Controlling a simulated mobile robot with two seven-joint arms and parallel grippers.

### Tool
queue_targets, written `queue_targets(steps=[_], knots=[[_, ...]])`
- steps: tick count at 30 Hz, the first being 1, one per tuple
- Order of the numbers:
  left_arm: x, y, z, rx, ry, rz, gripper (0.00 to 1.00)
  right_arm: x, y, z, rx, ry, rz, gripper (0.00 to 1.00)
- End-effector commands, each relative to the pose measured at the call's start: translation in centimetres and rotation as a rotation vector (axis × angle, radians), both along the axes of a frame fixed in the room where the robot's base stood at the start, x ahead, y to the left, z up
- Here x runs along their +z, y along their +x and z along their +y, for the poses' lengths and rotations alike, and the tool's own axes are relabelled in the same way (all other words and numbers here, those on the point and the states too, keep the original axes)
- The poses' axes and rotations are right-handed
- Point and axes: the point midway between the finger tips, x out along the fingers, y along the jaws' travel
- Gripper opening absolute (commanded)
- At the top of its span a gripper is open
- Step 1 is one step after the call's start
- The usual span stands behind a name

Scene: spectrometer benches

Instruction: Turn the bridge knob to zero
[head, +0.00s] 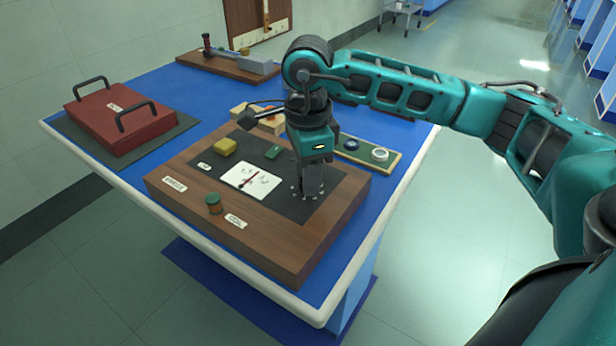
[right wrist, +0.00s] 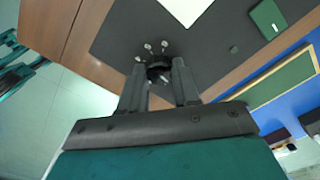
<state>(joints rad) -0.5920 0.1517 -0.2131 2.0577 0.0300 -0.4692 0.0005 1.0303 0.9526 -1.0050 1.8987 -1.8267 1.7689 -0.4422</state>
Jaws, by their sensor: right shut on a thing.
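A wooden board (head: 285,258) with a dark panel lies at the front of the blue table. My right gripper (head: 308,192) points down at the panel's right side. In the right wrist view my right gripper (right wrist: 158,80) is shut on a dark knob (right wrist: 157,66) with several pale-tipped spokes around it. The knob's spokes (head: 294,190) also show just below the fingers in the head view; its body is mostly hidden there. My left gripper is not in view.
The board also bears a yellow block (head: 224,145), a green block (head: 273,152) and a green-topped cylinder (head: 213,204). A red case (head: 118,125) with two handles stands at the left. A green tray (head: 390,169) holding small round items lies behind the gripper.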

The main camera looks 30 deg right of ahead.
Motion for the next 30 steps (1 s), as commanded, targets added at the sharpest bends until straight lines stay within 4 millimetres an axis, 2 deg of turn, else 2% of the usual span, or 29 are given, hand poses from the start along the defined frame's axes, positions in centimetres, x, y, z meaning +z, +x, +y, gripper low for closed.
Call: queue_targets(steps=[10,24,25,30], knots=[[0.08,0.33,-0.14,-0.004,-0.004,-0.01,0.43,0.12,0.1,0.02,0.106,0.002,-0.005,0.01],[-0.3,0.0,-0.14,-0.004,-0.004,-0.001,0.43,0.16,0.09,0.02,0.116,0.002,-0.005,0.01],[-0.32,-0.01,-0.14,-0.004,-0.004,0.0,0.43,0.16,0.09,0.02,0.116,0.002,-0.005,0.34],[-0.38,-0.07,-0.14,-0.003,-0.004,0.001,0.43,0.1,0.06,0.01,0.116,0.001,-0.002,0.5]])
